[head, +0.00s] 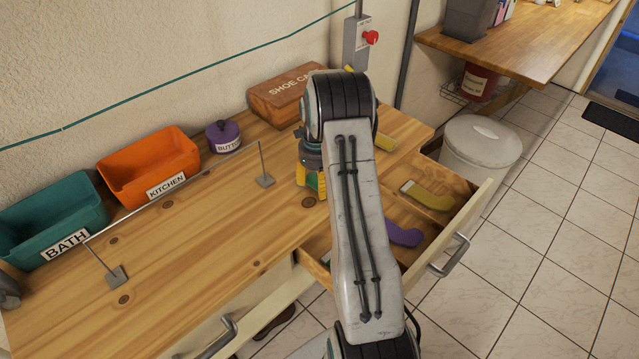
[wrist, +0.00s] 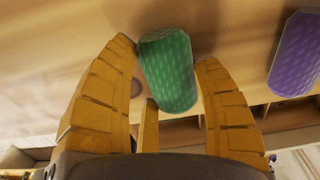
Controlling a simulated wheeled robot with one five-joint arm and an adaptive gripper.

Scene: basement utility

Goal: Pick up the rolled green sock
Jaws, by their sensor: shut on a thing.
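In the head view my gripper (head: 310,182) is over the wooden worktop, partly hidden by my arm. Only a small green patch of the sock (head: 322,186) shows there beside the yellow fingers. I cannot tell how far the sock is above the wood.
A purple bundle (wrist: 297,55) lies right of my gripper. An open drawer holds a purple sock (head: 404,236) and an olive sock (head: 428,196). Bath bin (head: 40,218), kitchen bin (head: 150,165), button pot (head: 222,136), shoe-care box (head: 285,92) and a wire rail (head: 180,203) occupy the worktop.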

